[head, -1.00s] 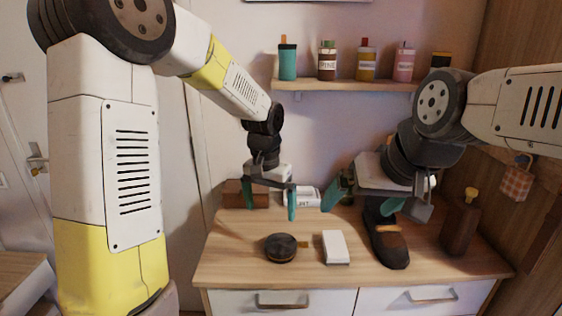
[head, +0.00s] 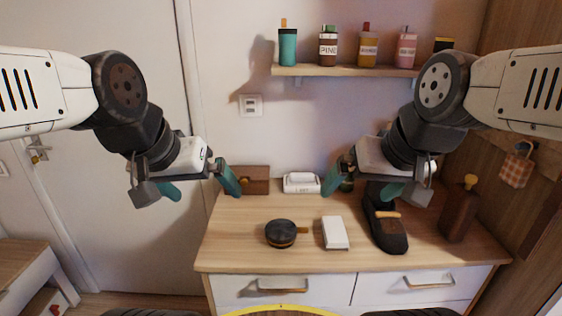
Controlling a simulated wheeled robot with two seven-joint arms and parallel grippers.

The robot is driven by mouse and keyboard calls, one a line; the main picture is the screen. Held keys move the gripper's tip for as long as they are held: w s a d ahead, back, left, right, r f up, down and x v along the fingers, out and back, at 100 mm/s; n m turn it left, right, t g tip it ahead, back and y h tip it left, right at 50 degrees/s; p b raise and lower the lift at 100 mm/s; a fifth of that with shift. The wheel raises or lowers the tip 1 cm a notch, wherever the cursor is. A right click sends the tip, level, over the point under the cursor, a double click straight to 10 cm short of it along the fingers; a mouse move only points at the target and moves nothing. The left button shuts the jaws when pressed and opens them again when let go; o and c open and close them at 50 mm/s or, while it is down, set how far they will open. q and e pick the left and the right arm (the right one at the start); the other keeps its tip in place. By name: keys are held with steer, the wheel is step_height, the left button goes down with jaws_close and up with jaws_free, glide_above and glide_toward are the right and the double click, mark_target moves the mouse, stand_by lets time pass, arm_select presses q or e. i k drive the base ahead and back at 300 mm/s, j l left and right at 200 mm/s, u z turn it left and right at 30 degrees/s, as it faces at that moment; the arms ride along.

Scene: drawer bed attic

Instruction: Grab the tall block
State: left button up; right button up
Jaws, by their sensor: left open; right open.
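A white rectangular block (head: 334,232) lies on the wooden dresser top (head: 240,245), near the middle front. I cannot tell whether it is the tall block. A tall brown bottle-like object (head: 458,212) with a yellow top stands at the right end. My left gripper (head: 199,188) is open and empty, off the dresser's left side in front of the door. My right gripper (head: 362,190) is open and empty, above the back right of the dresser, behind and right of the white block. It partly hides the upper part of a dark shoe (head: 389,236).
A round black brush-like item (head: 281,233) lies left of the white block. A brown box (head: 252,180) and a white dish (head: 301,183) stand at the back. A wall shelf (head: 345,71) holds several bottles. The dresser's front left is clear.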

mark_target(462, 203)
steer(key=z, duration=1.5)
